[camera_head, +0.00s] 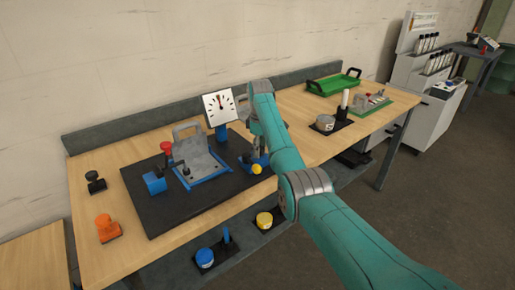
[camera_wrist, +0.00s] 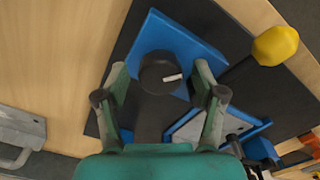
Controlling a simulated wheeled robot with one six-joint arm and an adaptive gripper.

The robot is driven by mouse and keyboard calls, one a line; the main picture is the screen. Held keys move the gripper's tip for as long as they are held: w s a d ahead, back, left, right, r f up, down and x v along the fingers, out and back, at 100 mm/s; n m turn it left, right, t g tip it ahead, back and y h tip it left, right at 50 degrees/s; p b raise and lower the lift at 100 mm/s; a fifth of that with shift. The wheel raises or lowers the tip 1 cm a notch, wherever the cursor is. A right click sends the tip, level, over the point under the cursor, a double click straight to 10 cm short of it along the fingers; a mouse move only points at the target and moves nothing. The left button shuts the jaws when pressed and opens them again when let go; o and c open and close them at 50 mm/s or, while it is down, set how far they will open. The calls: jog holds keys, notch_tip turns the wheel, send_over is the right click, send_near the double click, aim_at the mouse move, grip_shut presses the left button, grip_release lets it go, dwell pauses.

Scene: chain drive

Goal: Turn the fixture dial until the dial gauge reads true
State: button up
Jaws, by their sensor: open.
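The dial gauge (camera_head: 219,105) is a white square face on a blue post at the back of the black mat. The fixture dial (camera_wrist: 158,73) is a round black knob with a white mark pointing right, on a blue base (camera_wrist: 190,45). My gripper (camera_wrist: 161,85) is open, with one finger on each side of the dial and visible gaps between. In the head view my gripper (camera_head: 257,158) is over the mat's right part, and my arm and gripper hide the dial.
A grey plate in a blue fixture (camera_head: 198,160) sits left of my gripper on the black mat (camera_head: 160,217). A yellow ball knob (camera_wrist: 275,45) is close by my gripper's right side in the wrist view. A green tray (camera_head: 334,85) stands further right on the bench.

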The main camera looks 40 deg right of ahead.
jog(key=c, duration=1.1)
jog(key=shift+m, duration=1.8)
jog(key=shift+c, duration=0.2)
jog(key=o, duration=1.1)
jog(key=shift+o, duration=0.2)
jog(key=shift+r, duration=0.15)
jog(key=shift+r, duration=3.85)
